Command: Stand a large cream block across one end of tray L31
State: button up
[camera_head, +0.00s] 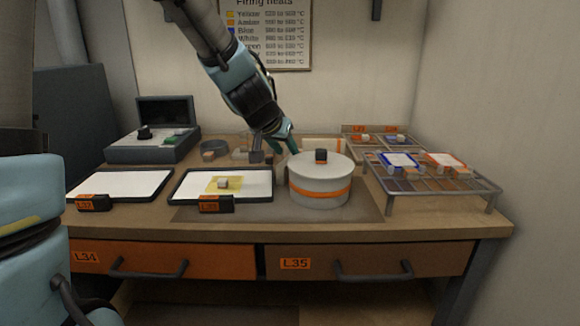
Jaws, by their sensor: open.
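Two flat white trays with dark rims lie at the front of the bench: a left tray (120,184) and a middle tray (250,180). Each has an orange tag at its front edge, too small to read surely, so I cannot tell which is L31. The middle tray carries a yellow square with a small pale block (223,183) on it. My gripper (275,152) is open and points down behind the middle tray, left of the round pot. A pale shape shows near its fingers; I cannot tell whether it is a large cream block.
A white round pot (320,192) with an orange band and dark lid knob stands right of my gripper. A wire rack (440,187) with coloured tiles is at the right. A grey control box (152,149) stands at the back left. Drawers are below.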

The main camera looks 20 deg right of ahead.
aim_at(291, 156)
jog(key=shift+x, duration=2.3)
jog(key=shift+s+f, duration=0.1)
jog(key=shift+s, duration=0.05)
grip_shut()
